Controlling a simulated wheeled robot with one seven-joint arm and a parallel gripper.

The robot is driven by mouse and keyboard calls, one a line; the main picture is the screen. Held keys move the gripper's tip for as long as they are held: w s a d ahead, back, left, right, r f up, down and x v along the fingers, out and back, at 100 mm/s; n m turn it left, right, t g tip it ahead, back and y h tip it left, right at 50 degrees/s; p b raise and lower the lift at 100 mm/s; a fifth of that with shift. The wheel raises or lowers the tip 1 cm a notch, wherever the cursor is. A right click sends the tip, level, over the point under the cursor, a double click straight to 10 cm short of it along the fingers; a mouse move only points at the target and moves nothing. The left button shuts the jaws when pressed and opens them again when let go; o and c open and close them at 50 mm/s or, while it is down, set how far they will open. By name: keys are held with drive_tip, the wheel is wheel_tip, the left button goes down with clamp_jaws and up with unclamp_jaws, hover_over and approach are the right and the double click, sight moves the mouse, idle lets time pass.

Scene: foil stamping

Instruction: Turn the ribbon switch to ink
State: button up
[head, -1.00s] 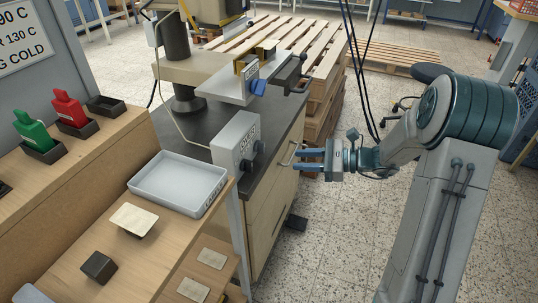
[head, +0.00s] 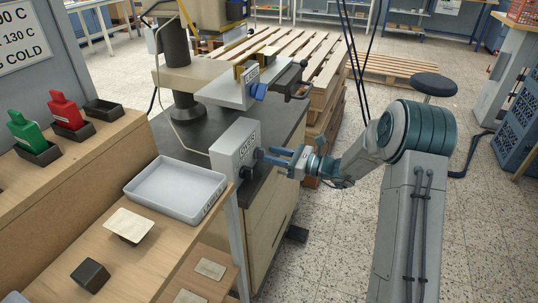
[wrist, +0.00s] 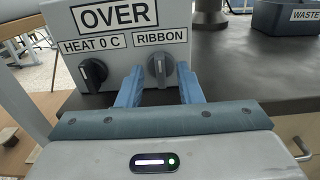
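The ribbon switch (wrist: 160,66) is a round dark knob under the RIBBON label on the front of a grey control box (wrist: 120,45). In the wrist view it lies between the two blue fingers of my gripper (wrist: 161,88). The fingers are apart, one on each side of the knob, with small gaps showing. I cannot tell how far they overlap it in depth. A second black knob (wrist: 93,73), under HEAT 0 C, is left of the left finger. In the head view my gripper (head: 277,157) is at the box's (head: 226,150) front.
The box stands on a dark worktop beside the stamping press (head: 215,80). A pale tray (head: 175,185) is on the wooden bench left of the box. A WASTE bin (wrist: 289,17) is at the back right in the wrist view. The floor right of the cabinet is open.

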sight(260, 154)
drive_tip(key=shift+x, duration=1.1)
clamp_jaws()
